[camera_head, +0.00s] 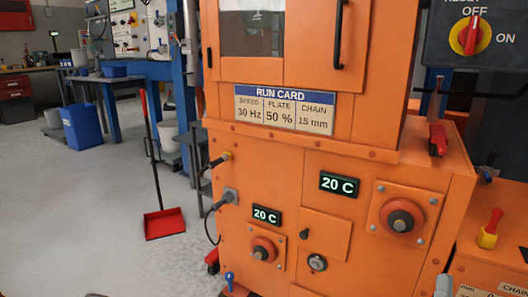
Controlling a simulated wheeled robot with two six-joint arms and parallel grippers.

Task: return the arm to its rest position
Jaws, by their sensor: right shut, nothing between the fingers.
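Only a small grey tip of my right gripper (443,286) shows at the bottom edge, right of centre, in front of the orange machine (330,230). It is shut with nothing held. The rest of the right arm is below the picture. My left gripper does not show.
A red rotary switch (469,35) is at the top right. A long-handled red dustpan (164,222) stands left of the machine. The grey floor at left is mostly clear.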

